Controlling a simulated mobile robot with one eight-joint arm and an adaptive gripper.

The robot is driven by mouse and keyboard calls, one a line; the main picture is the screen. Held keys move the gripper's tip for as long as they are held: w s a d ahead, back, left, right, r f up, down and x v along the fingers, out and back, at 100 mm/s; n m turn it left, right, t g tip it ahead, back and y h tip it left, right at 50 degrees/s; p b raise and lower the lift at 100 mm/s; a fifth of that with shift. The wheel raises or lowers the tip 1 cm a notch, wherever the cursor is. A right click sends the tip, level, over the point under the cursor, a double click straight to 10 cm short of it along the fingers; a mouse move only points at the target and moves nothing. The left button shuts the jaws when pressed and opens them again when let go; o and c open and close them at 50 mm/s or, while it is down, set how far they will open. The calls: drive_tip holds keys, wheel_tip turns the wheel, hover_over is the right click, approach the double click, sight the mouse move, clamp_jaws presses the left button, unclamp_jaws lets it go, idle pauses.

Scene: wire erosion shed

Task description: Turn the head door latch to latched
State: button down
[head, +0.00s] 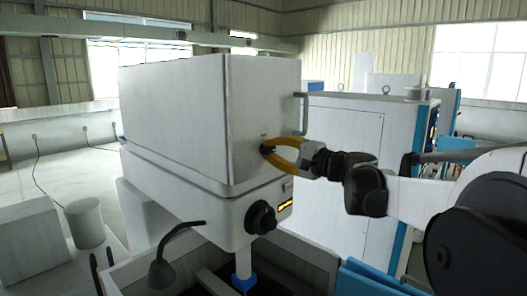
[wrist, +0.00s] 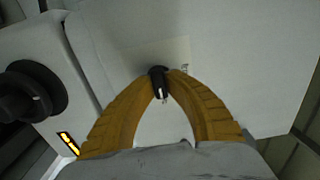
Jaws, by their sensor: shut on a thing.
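The head door latch is a small black knob with a white pointer mark (wrist: 159,84) on the white front of the machine head (head: 262,95). In the head view the latch (head: 265,149) shows at the tips of my gripper. My gripper (head: 270,148) has yellow fingers and comes in from the right. In the wrist view its two fingertips (wrist: 161,78) close on the latch from both sides. A pale label lies behind the latch, partly covered by the fingers, so I cannot read which position the latch is in.
A large black knob (head: 261,217) sits on the lower housing, with a lit yellow display (head: 286,205) beside it. A vertical door handle (head: 302,114) is just above and right of my gripper. A black bent lamp (head: 164,268) stands at the front. A white cabinet (head: 345,150) is behind.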

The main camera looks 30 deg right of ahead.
idle(0.3)
drive_tip(key=c, duration=1.4)
unclamp_jaws()
drive_tip(key=shift+w, duration=0.1)
drive_tip(key=v, duration=1.2)
